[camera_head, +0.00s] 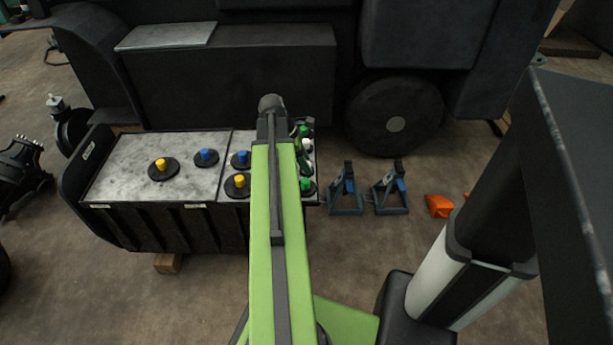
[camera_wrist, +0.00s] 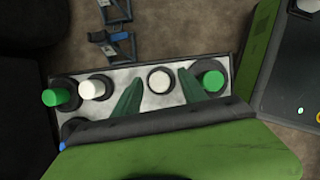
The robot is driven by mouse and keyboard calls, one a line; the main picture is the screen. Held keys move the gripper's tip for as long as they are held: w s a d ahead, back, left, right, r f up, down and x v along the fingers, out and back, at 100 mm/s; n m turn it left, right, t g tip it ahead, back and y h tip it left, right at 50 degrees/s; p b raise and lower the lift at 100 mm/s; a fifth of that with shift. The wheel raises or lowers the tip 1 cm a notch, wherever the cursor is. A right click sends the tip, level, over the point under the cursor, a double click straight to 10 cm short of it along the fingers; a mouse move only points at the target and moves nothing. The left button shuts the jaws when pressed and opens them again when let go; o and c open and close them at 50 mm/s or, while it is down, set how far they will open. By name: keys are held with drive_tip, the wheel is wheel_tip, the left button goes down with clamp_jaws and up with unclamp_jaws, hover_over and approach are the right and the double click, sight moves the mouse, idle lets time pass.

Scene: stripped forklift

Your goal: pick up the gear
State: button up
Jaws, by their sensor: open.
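Several dark round discs with coloured knobs stand on a grey metal-topped bench (camera_head: 120,165); I cannot tell which one is the gear. Two have yellow knobs (camera_head: 160,164) and two have blue knobs (camera_head: 205,155). Green-knobbed (camera_head: 306,184) and white-knobbed ones stand in the narrow right section. In the wrist view, my gripper (camera_wrist: 159,78) is open, its two green fingers either side of a white-topped piece (camera_wrist: 160,80), with no contact visible. A green-topped piece (camera_wrist: 210,80) is right of the right finger.
Two blue-grey stands (camera_head: 344,195) are on the floor right of the bench, with an orange block (camera_head: 439,206) beyond. The dark forklift body (camera_head: 240,75) and its wheel (camera_head: 395,120) close off the back.

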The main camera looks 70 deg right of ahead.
drive_tip(key=shift+b+x, duration=0.45)
drive_tip(key=shift+x, duration=0.7)
drive_tip(key=shift+r, duration=0.1)
drive_tip(key=shift+c, duration=0.2)
drive_tip(key=c, duration=0.9)
drive_tip(key=shift+r, duration=0.1)
